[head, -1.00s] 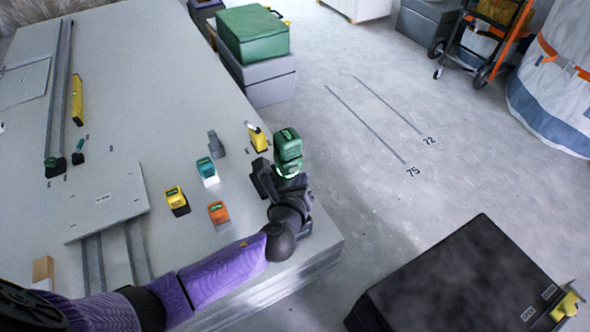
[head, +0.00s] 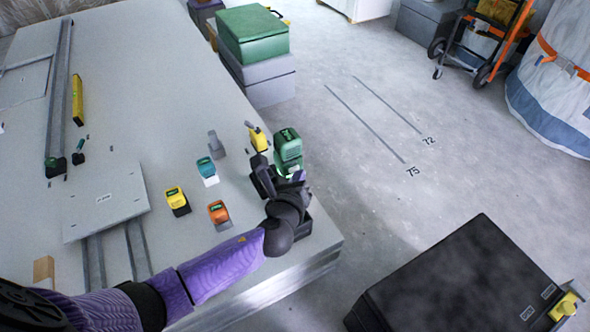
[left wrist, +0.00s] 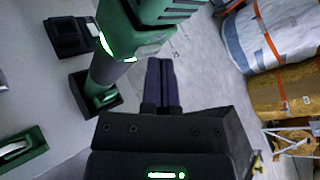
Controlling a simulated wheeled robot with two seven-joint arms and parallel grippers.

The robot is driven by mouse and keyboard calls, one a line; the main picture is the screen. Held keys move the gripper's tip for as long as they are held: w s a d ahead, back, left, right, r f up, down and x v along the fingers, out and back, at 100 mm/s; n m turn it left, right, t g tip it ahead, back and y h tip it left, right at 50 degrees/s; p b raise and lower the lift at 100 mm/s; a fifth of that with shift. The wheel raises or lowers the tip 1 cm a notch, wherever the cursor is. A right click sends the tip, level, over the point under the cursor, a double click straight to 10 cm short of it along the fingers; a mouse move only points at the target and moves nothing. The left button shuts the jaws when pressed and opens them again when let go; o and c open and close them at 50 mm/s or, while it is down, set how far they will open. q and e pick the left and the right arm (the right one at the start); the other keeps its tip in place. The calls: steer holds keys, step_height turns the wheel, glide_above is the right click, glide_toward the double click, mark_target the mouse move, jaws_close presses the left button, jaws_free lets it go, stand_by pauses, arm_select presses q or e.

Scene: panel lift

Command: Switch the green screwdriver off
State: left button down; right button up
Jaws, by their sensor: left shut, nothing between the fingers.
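The green screwdriver (head: 287,143) stands upright near the right edge of the stacked panels. In the left wrist view the screwdriver (left wrist: 115,65) is close by on the left, with a bright green-white lit strip on its body and its dark lower end in a black holder. My left gripper (head: 299,176) is shut and empty, just beside the screwdriver's lower part. In the left wrist view its closed fingers (left wrist: 161,68) lie to the right of the tool; I cannot tell whether they touch it. The gripper hides the tool's foot in the head view.
Teal (head: 206,167), yellow (head: 175,197) and orange (head: 218,211) devices stand on the panel stack (head: 125,110), left of my arm. Another yellow tool (head: 257,137) stands behind the gripper. A black box (head: 465,280) sits at the lower right.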

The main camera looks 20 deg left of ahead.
arm_select(q)
steer(key=shift+a, duration=0.1)
steer(key=s+d+p, duration=0.1)
steer(key=s+d, duration=0.3)
steer(key=d, duration=0.1)
steer(key=shift+d+p, duration=0.3)
steer(key=shift+d, duration=0.05)
stand_by(0.6)
steer(key=shift+s, duration=0.1)
